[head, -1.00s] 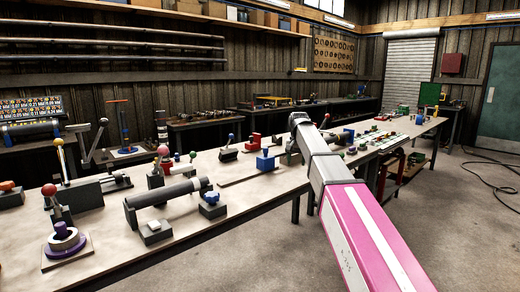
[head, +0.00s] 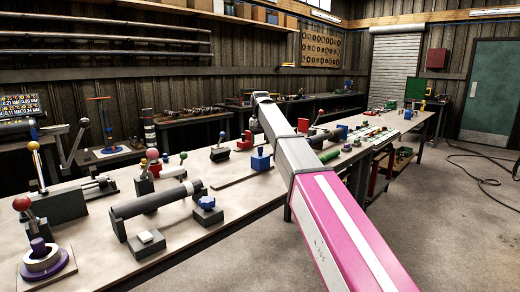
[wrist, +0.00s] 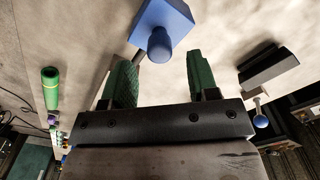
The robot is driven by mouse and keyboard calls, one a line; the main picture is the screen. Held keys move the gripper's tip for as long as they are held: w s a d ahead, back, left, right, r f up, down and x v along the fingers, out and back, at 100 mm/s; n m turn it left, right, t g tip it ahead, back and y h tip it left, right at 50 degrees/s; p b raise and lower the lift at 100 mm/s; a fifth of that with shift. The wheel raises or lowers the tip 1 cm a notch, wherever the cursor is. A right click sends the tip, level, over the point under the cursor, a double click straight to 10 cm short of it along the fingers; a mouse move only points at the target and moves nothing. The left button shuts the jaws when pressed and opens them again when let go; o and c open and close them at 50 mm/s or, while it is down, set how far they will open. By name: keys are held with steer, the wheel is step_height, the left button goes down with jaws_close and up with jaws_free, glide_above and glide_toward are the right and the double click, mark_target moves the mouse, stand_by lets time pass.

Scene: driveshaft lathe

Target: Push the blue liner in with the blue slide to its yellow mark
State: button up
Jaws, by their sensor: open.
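A blue block with a rounded blue knob (wrist: 160,42), which I take for the blue slide, is at the top of the wrist view. In the head view the blue block (head: 260,162) stands at the far end of a thin strip on the bench. My gripper (wrist: 161,70) is open, its two green fingers on either side of the knob in the picture, with nothing held. I cannot tell the depth between fingers and knob. The gripper is hidden in the head view. I cannot make out a separate blue liner or a yellow mark.
A black block (wrist: 268,68) with a blue-ball lever lies right of the fingers in the wrist view. A green cylinder (wrist: 50,88) is at left.

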mark_target(261, 148)
steer(key=shift+f, duration=2)
jaws_close()
steer(key=shift+w+d, duration=0.85)
steer(key=shift+w, duration=0.1)
jaws_free()
steer(key=shift+r, duration=0.1)
step_height(261, 148, up, 11)
